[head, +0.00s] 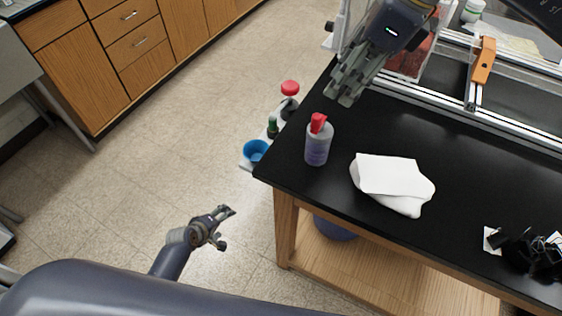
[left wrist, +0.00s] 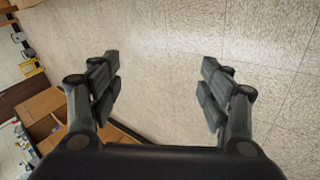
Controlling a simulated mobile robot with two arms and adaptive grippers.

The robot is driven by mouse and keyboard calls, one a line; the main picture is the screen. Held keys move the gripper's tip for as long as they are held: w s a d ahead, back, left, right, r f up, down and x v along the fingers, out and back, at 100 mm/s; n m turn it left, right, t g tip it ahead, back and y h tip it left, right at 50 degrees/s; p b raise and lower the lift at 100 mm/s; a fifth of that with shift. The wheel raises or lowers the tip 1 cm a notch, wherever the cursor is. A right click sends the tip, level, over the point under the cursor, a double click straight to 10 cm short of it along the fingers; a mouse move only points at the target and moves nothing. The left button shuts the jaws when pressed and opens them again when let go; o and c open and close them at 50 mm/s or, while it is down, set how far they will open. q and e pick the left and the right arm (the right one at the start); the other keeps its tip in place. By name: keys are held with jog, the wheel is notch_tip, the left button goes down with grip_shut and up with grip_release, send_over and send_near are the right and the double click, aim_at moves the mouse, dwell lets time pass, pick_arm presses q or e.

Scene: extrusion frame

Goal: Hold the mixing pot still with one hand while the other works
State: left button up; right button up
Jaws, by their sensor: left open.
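I cannot pick out the mixing pot for certain. A blue cup-like vessel (head: 256,150) sits low beside the table's left end, and a dark blue rounded object (head: 335,228) is partly hidden under the tabletop. My left gripper (head: 227,228) is open and empty over the floor, left of the table. Its spread fingers also show in the left wrist view (left wrist: 160,85), with only floor between them. My right gripper (head: 345,88) is above the table's far left part, pointing down-left. Nothing is clearly seen in it, and its finger gap is unclear.
A bottle with a red top (head: 317,143) and a folded white cloth (head: 395,182) are on the black table (head: 460,185). An aluminium extrusion frame (head: 500,122) with an orange part (head: 483,60) stands behind. Black items (head: 535,255) lie at right. Wooden cabinets (head: 130,50) line the back left; floor between is clear.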

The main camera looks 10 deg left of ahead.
pick_arm(q)
jog(key=w+r+n+t+h, duration=0.1)
jog(key=w+r+n+t, duration=0.1)
jog(key=w+r+n, duration=0.5)
jog(key=w+r+n+t+h, duration=0.15)
jog(key=w+r, duration=0.35)
jog(key=r, duration=0.5)
jog(key=w+d+r+n+t+h, duration=0.1)
jog(key=w+r+n+t, duration=0.15)
jog(key=r, duration=0.75)
jog(key=w+d+r+n+t+h, duration=0.1)
jog(key=d+r+n, duration=0.15)
jog(key=r, duration=0.65)
jog(key=n+g+h, duration=0.1)
jog(key=h, duration=0.6)
send_near(318, 143)
jog(key=w+f, duration=0.1)
jog(key=f, duration=0.1)
jog(key=w+f, duration=0.1)
jog(key=shift+w+a, duration=0.25)
jog(key=shift+w, duration=0.1)
jog(key=shift+w+d, duration=0.1)
jog(key=shift+d, duration=0.15)
jog(key=x, duration=1)
jog(key=shift+w+d+f, duration=0.1)
jog(key=shift+d+f, duration=0.05)
jog(key=shift+f, duration=0.15)
jog(key=c, duration=1.2)
